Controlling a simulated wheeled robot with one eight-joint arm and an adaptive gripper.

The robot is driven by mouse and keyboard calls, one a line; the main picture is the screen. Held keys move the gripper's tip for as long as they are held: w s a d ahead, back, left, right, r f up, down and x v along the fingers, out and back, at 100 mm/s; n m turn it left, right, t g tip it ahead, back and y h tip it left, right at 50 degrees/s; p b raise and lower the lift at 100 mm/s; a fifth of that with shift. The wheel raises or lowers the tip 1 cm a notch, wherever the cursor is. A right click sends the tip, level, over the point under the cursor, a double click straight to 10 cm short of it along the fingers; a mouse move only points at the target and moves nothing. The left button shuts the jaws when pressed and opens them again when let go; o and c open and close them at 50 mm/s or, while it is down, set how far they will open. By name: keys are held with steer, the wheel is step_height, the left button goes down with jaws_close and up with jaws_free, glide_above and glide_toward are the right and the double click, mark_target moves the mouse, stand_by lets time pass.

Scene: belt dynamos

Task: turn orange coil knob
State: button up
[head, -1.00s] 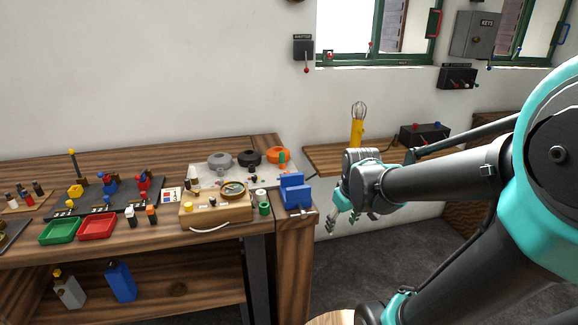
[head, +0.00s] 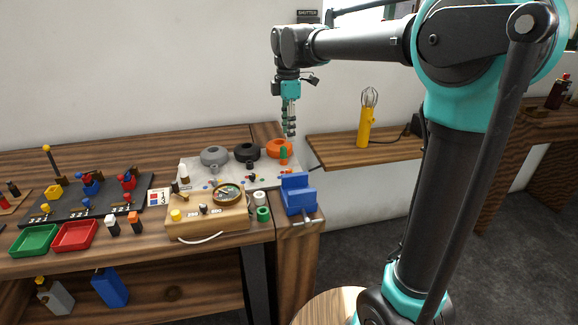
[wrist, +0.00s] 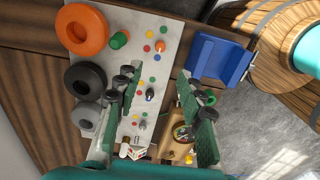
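The orange coil (head: 277,147) is a thick ring at the far right of a pale panel (head: 189,172). It shows at upper left in the wrist view (wrist: 82,30), with a green cylinder (wrist: 119,40) beside it. A small orange-red knob (wrist: 160,46) sits on the panel to the right of that cylinder, level with the orange coil. Two metal-looking knobs (wrist: 150,94) lie further down the same row. My gripper (head: 290,133) points down above the right end of the panel, near the orange coil. Its fingers (wrist: 152,98) are wide apart with nothing held between them.
A black coil (head: 247,151) and a grey coil (head: 214,155) stand left of the orange one. A blue vise (head: 297,193) is at the bench's right front. A wooden box with a dial (head: 207,217) sits before the panel. A yellow lamp (head: 366,125) stands right.

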mark_target(289, 169)
step_height(289, 169, down, 14)
steer(key=shift+r, duration=0.25)
steer(key=shift+c, duration=0.4)
jaws_close()
